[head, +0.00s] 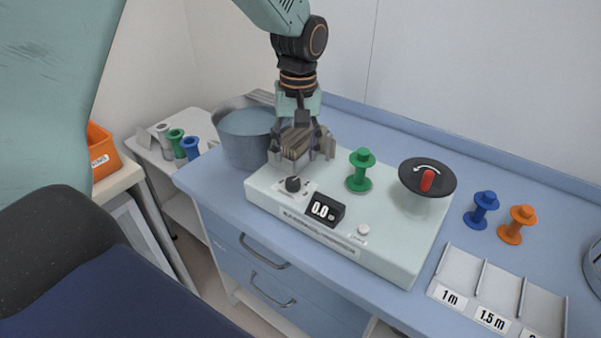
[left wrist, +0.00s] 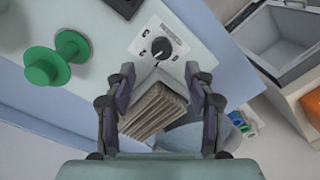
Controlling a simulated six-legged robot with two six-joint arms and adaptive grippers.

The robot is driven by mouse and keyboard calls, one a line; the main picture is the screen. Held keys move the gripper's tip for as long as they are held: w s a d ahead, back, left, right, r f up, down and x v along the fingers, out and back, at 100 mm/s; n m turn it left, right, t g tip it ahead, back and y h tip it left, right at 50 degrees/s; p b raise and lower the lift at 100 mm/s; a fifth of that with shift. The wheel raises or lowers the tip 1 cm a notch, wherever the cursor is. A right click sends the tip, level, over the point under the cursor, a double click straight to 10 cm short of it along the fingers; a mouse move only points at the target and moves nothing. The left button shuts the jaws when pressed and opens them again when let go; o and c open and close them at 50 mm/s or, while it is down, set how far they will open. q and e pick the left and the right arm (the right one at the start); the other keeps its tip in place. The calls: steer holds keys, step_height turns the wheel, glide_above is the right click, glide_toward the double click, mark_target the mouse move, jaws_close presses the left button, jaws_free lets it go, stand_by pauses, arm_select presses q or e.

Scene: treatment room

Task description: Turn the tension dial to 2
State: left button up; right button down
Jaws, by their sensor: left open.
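The tension dial is a small black knob (head: 293,184) on a pale label plate at the front left of the white machine (head: 395,250). In the left wrist view the dial (left wrist: 160,47) lies just beyond the fingertips, midway between them. My right gripper is out of view.
A water basin (head: 246,138) stands left. Blue (head: 482,208) and orange (head: 517,224) spools and a labelled tray (head: 448,293) stand right.

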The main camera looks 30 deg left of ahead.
mark_target(293, 181)
arm_select(q)
steer(key=shift+n, duration=0.4)
steer(key=shift+a+f, duration=0.1)
steer(key=shift+f, duration=0.1)
step_height(293, 181, down, 7)
steer(key=shift+s+a+r, duration=0.1)
steer(key=shift+s+r, duration=0.05)
steer(key=shift+a+f, duration=0.1)
steer(key=shift+f, duration=0.3)
